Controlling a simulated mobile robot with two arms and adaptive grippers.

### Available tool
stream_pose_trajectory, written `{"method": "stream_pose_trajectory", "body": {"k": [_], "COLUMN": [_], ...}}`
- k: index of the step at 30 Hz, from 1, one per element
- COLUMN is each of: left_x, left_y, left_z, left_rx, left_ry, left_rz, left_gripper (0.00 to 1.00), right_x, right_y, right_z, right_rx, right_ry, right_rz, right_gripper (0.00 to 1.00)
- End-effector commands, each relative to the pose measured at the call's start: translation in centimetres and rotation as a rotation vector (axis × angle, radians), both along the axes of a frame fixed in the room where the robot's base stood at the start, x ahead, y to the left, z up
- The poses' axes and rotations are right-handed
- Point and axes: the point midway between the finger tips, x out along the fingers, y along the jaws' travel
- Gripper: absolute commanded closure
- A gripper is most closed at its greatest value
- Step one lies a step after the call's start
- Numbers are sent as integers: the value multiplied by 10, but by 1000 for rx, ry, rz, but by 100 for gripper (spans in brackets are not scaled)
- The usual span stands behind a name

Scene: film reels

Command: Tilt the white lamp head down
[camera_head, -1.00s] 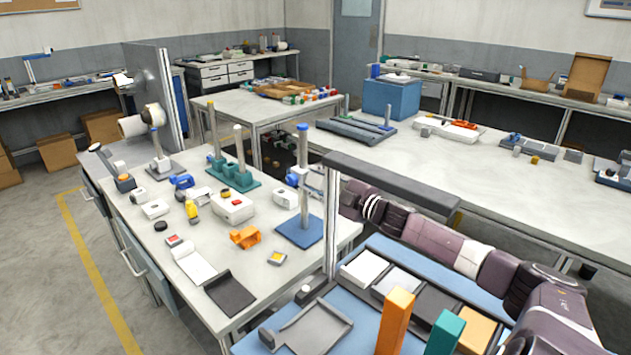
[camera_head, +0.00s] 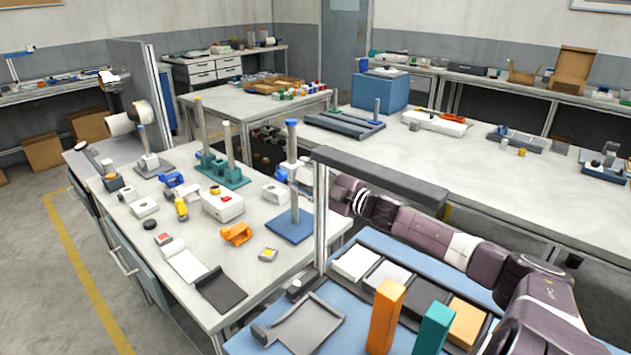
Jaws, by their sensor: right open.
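A stand with a blue base (camera_head: 290,227) and a grey, blue-topped post is on the near workbench. A blue clamp sits partway up the post. A small white block (camera_head: 275,194), which looks like the white lamp head, shows just left of the post. It is too small to tell its tilt. My left gripper is out of view.
The overhead bar (camera_head: 380,183) and its upright stand close to my right arm. An orange block (camera_head: 385,318) and a teal block (camera_head: 433,329) stand at the front. An orange bracket (camera_head: 236,234), a white box (camera_head: 222,205) and a teal stand (camera_head: 223,175) crowd the bench.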

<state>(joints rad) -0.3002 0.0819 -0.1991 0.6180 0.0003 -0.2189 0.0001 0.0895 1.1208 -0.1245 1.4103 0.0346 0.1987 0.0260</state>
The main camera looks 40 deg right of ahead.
Motion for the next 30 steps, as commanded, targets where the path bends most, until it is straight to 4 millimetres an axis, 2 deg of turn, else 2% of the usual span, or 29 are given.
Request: {"method": "stream_pose_trajectory", "body": {"k": [11,30], "left_x": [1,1], "left_y": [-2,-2], "left_z": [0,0], "left_rx": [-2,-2], "left_ry": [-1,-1], "left_rz": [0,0], "left_gripper": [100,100], "right_x": [-30,-95], "right_y": [-2,-7], "right_z": [-2,-2], "right_rx": [0,1], "right_ry": [4,4], "right_rz": [1,1], "right_gripper": [51,51]}}
